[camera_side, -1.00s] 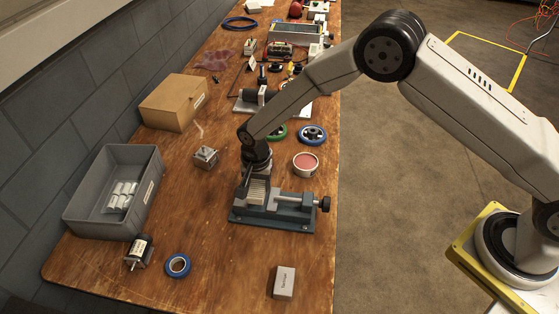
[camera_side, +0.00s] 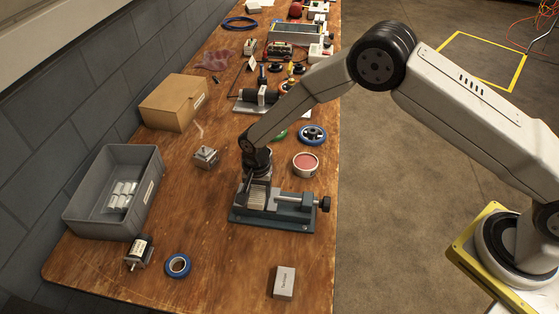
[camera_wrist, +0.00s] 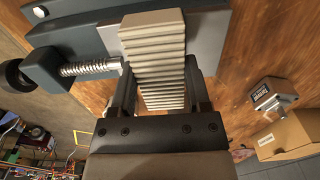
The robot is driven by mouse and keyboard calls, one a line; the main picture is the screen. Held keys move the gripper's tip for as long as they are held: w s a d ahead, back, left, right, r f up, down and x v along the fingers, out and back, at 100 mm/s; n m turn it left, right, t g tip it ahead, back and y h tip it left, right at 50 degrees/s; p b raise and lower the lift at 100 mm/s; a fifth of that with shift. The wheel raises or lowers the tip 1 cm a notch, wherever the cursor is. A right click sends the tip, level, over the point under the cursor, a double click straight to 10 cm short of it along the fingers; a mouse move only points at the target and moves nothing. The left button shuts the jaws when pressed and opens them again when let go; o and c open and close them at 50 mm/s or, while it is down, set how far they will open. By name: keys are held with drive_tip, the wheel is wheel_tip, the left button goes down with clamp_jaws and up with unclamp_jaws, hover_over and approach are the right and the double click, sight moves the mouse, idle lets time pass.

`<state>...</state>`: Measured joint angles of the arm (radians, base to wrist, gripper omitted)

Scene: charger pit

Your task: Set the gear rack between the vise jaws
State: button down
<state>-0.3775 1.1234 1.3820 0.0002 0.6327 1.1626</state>
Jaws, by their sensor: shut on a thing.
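The gear rack (camera_side: 258,195) is a pale ridged bar, held upright at the left part of the blue-grey vise (camera_side: 303,223). My gripper (camera_side: 256,182) is shut on it from above. In the wrist view, the gear rack (camera_wrist: 155,62) runs between the two dark fingers of my gripper (camera_wrist: 158,92), its far end over the vise's jaw area. A light grey jaw face (camera_wrist: 206,36) shows to its right, and the vise's screw (camera_wrist: 90,68) to its left. How deep the rack's lower end sits between the jaws cannot be told.
A pink-topped round tin (camera_side: 306,164) and a blue ring (camera_side: 312,134) lie behind the vise. A small metal block (camera_side: 206,157) and a grey bin (camera_side: 112,192) stand to the left. A small grey box (camera_side: 284,282) lies in front, with bare wood around it.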

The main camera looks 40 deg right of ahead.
sight(258, 193)
drive_tip(key=shift+f, duration=0.7)
idle(0.6)
unclamp_jaws()
drive_tip(key=shift+s, duration=0.1)
drive_tip(key=shift+r, duration=0.75)
drive_tip(key=r, duration=0.4)
drive_tip(key=shift+s+a+r, duration=0.3)
drive_tip(key=s+a, duration=0.4)
drive_tip(key=s, duration=0.7)
drive_tip(key=s+a+r, duration=0.1)
drive_tip(key=s+a, duration=0.2)
drive_tip(key=s, duration=0.9)
drive_tip(key=shift+a+r, duration=0.25)
drive_tip(key=shift+a, duration=0.15)
